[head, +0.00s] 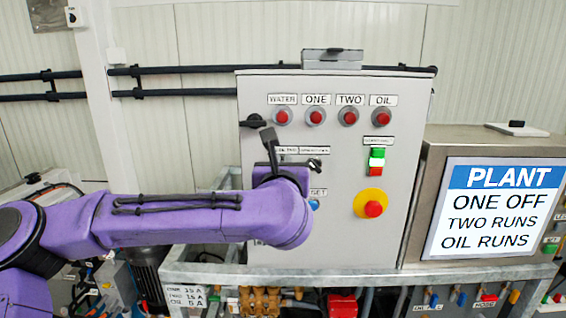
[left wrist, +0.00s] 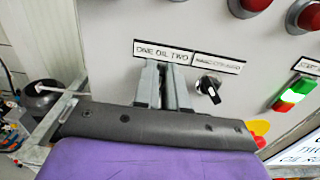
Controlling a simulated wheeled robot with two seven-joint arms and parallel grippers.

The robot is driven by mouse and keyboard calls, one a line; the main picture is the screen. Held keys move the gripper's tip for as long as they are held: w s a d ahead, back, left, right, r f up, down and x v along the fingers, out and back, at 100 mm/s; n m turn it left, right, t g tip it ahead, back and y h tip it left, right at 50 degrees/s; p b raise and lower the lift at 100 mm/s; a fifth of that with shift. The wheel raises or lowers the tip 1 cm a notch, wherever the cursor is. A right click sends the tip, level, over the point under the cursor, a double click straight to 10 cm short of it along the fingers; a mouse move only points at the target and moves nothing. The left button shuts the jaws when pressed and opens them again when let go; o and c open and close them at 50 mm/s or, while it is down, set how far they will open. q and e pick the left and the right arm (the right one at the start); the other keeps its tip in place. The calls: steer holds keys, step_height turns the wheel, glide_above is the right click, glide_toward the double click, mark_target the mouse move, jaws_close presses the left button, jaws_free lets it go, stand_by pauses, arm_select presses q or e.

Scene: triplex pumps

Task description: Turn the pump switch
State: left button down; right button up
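The grey control cabinet (head: 335,95) carries a label reading ONE OIL TWO (left wrist: 163,53), partly covered in the head view. My left gripper (head: 268,140) is at the cabinet front by this label. In the left wrist view its two grey fingers (left wrist: 163,85) stand close together just below the label, pointing at the panel. Whatever switch lies under that label is hidden by the fingers, so I cannot tell whether they hold it. A black selector switch (left wrist: 208,87) under the neighbouring label is clear of the fingers; it also shows in the head view (head: 315,165).
Red lamps (head: 316,117) line the cabinet's top. A green-and-red button block (head: 377,160) and a red emergency stop on yellow (head: 373,208) are at right. A PLANT sign (head: 495,208) reads ONE OFF, TWO RUNS, OIL RUNS. A metal frame rail (head: 470,274) runs below.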

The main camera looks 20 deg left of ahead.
arm_select(q)
steer(key=shift+m, duration=0.3)
steer(key=shift+w+d+f+m+b, duration=0.15)
steer(key=shift+m+b, duration=0.2)
steer(key=shift+m, duration=1)
steer(key=shift+s+d+r+m+b, duration=0.15)
steer(key=shift+m+b, duration=0.25)
steer(key=shift+m, duration=0.9)
steer(key=shift+w+d+f+m+b, duration=0.15)
steer(key=shift+m+b, duration=0.2)
steer(key=shift+m, duration=1)
steer(key=c, duration=1.2)
jaws_free()
